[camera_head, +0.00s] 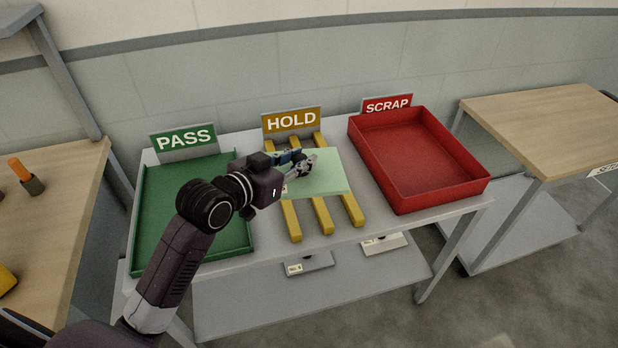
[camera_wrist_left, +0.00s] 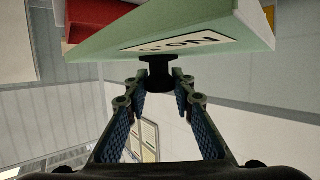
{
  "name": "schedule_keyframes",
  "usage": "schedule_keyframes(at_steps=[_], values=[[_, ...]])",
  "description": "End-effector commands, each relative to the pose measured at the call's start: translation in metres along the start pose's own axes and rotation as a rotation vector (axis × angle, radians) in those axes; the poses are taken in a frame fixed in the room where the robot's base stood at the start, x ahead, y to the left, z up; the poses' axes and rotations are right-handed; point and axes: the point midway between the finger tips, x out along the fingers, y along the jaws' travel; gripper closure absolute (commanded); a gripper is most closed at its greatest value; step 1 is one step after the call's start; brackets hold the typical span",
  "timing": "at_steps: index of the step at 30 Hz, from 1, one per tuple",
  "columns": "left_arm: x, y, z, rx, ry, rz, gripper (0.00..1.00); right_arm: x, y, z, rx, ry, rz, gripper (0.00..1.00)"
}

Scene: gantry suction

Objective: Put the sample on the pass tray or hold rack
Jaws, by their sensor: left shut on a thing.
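The sample is a pale green flat panel (camera_head: 325,178) with a white label and a black knob (camera_wrist_left: 157,72). In the head view it lies over the yellow bars of the hold rack (camera_head: 322,215); I cannot tell whether it touches them. My left gripper (camera_head: 303,163) is at the panel's left part, and its fingertips (camera_wrist_left: 154,84) are shut on the knob in the left wrist view. The green pass tray (camera_head: 141,222) stands to the left of the rack, partly hidden by my left arm. My right gripper is not in view.
A red scrap bin (camera_head: 472,187) stands right of the rack. Signs for pass (camera_head: 184,141), hold (camera_head: 291,120) and scrap (camera_head: 387,105) stand behind. Wooden tables flank the grey table (camera_head: 300,250) left (camera_head: 60,165) and right (camera_head: 545,125). The pass tray's visible floor is bare.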

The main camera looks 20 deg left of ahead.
Motion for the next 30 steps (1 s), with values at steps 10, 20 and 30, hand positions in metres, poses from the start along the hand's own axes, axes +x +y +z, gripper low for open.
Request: schedule_keyframes(at_steps=[10, 20, 30], values=[[0.057, -0.019, -0.075, -0.033, 0.018, -0.105, 1.00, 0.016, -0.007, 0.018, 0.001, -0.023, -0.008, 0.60], [0.075, -0.022, -0.050, -0.041, 0.009, -0.124, 1.00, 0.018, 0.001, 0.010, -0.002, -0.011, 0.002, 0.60], [0.102, -0.022, 0.034, -0.040, 0.013, -0.124, 1.00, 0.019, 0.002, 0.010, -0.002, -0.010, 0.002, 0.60]])
